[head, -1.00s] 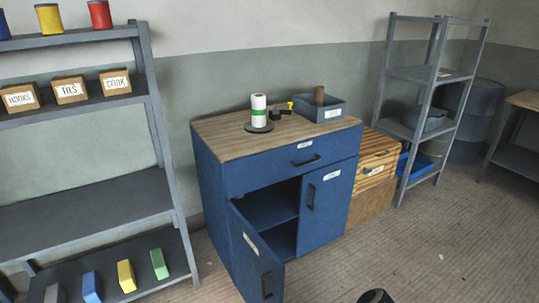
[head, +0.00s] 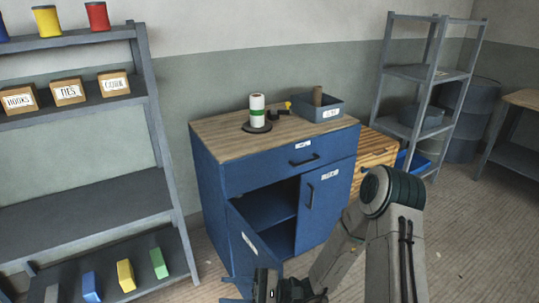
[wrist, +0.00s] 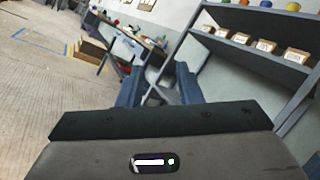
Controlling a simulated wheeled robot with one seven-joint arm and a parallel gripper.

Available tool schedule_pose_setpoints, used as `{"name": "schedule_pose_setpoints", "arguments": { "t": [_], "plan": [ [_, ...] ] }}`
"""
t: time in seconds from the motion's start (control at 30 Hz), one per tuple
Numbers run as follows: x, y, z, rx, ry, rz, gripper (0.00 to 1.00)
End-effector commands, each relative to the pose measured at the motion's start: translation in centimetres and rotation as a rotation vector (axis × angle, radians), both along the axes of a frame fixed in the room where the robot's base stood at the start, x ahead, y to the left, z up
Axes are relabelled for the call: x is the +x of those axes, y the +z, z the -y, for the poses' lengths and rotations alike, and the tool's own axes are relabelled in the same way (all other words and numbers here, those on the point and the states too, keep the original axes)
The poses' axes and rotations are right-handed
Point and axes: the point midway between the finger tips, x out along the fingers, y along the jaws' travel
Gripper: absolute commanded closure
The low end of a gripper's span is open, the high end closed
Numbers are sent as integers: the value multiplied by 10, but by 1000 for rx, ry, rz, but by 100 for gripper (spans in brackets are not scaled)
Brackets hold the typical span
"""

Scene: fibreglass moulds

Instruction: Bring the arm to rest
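My arm (head: 395,250) rises at the bottom right of the head view, bent at the elbow in front of the blue cabinet.
The blue cabinet (head: 270,158) has its left door (head: 250,238) swung open. A grey shelf unit (head: 80,210) with boxes and coloured blocks stands left. A wooden crate (head: 375,152) and another rack (head: 410,75) stand right. Floor at right is clear.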

Motion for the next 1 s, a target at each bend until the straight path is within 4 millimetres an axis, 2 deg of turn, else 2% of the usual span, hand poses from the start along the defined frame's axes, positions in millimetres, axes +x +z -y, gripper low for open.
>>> {"name": "schedule_pose_setpoints", "arguments": {
  "t": [0.1, 0.27, 0.5, 0.77, 1.0],
  "plan": [
    [-22, 14, 6, -125, 134, 97, 68],
    [-47, 25, 22, -308, 286, 217, 68],
    [-74, 36, 58, -611, 451, 400, 68],
    [-86, 53, 108, -961, 535, 608, 68],
    [-85, 79, 158, -1283, 521, 809, 68]
  ]
}}
